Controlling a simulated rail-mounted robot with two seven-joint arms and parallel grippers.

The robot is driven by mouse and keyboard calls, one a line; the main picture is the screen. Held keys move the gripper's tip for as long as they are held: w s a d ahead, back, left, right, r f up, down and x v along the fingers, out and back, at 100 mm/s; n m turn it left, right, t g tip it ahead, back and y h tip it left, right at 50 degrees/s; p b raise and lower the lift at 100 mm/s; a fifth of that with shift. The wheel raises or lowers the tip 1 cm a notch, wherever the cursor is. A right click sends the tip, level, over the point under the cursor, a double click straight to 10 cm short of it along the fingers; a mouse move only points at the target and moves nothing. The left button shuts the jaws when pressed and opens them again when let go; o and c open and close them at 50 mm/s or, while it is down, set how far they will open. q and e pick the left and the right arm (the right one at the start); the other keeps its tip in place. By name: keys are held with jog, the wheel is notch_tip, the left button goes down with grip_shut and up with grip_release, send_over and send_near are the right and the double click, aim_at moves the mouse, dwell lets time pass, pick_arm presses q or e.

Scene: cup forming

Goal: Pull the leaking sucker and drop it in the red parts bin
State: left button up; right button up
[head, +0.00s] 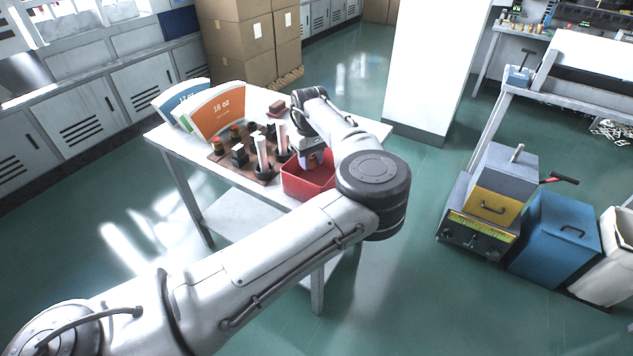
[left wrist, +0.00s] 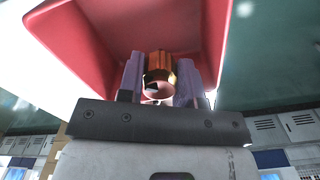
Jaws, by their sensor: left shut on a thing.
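The red parts bin (head: 302,186) sits at the near right part of the white table, partly hidden by my left arm. My left gripper (head: 311,159) is over its opening in the head view. In the left wrist view, my left gripper (left wrist: 159,88) is shut on a small round orange-brass piece with a pinkish hollow end, which I take as the sucker (left wrist: 159,62). The red bin's inside walls (left wrist: 190,25) fill the background behind it. I cannot tell how far inside the bin the fingers are. My right gripper is not in view.
A brown board (head: 232,160) left of the bin holds black holders, pale rods and small brass pieces. Cup blanks, one marked 16 oz (head: 219,112), stand behind it. A small brown block (head: 276,109) lies at the table's back. Cardboard boxes (head: 250,45) are stacked beyond.

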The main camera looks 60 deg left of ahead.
pick_arm(q)
jog(key=o, duration=1)
jog(key=shift+r, duration=0.1)
jog(key=shift+r, duration=0.3)
notch_tip(320, 180, up, 13)
jog(key=p, duration=0.5)
jog(key=shift+p, duration=0.35)
